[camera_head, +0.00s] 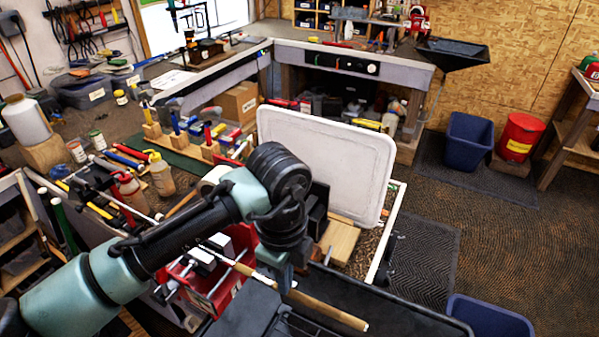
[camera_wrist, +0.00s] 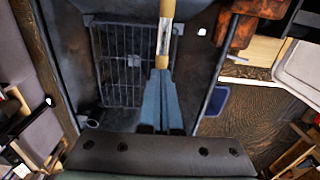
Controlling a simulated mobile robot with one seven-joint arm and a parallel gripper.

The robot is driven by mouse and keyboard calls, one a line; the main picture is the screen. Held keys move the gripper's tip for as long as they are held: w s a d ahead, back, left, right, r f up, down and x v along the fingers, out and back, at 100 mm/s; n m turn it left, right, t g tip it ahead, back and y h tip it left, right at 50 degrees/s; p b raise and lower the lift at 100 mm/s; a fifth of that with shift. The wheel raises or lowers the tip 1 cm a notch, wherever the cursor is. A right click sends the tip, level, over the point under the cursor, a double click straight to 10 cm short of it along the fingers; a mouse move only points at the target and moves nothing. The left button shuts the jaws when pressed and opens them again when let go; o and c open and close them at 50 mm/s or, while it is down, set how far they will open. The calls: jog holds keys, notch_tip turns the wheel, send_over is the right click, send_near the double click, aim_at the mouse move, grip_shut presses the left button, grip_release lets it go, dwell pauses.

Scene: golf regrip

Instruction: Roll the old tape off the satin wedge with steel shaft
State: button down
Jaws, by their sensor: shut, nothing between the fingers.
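A club shaft (camera_head: 332,312) runs diagonally across the lower middle of the head view, over a black tray (camera_head: 427,318). Tan old tape covers much of it, with a pale, shiny stretch near its middle. In the wrist view the taped shaft (camera_wrist: 167,9) comes down from the top edge to my fingertips. My gripper (camera_head: 284,289) is at the shaft in the head view. In the wrist view my gripper (camera_wrist: 161,73) has its blue fingers together, with their tips at the shaft's near end. I cannot tell whether they touch it. The wedge's head is not clearly visible.
A red vise (camera_head: 212,285) stands left of my gripper. A large white board (camera_head: 325,160) stands upright behind it. Bottles, cans and tools crowd the bench at left. A wire grate (camera_wrist: 128,60) lies in the tray. Blue bins stand on the floor at right.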

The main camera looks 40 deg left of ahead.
aim_at(332, 311)
jog(key=shift+d+f, duration=0.1)
jog(key=shift+d, duration=0.05)
jog(key=shift+w+d+p, duration=0.15)
jog(key=shift+w+d, duration=0.05)
jog(key=shift+d, duration=0.5)
jog(key=shift+w+d+p, duration=0.2)
jog(key=shift+d, duration=0.45)
jog(key=shift+w+d+p, duration=0.15)
jog(key=shift+w+d, duration=0.05)
jog(key=shift+d, duration=0.5)
jog(key=shift+d, duration=0.1)
jog(key=shift+w+d+p, duration=0.15)
jog(key=shift+w+d, duration=0.05)
jog(key=shift+d, duration=0.5)
jog(key=shift+w+d+p, duration=0.2)
jog(key=shift+d, duration=0.45)
jog(key=shift+w+d+p, duration=0.15)
jog(key=shift+w+d, duration=0.05)
jog(key=shift+d, duration=0.5)
jog(key=shift+w+d+p, duration=0.15)
jog(key=shift+w+d, duration=0.05)
jog(key=shift+d, duration=0.5)
jog(key=shift+w+d+p, duration=0.2)
jog(key=shift+w+d, duration=0.05)
jog(key=shift+d, duration=0.45)
jog(key=shift+w+d+p, duration=0.15)
jog(key=shift+w+d, duration=0.05)
jog(key=shift+d, duration=0.5)
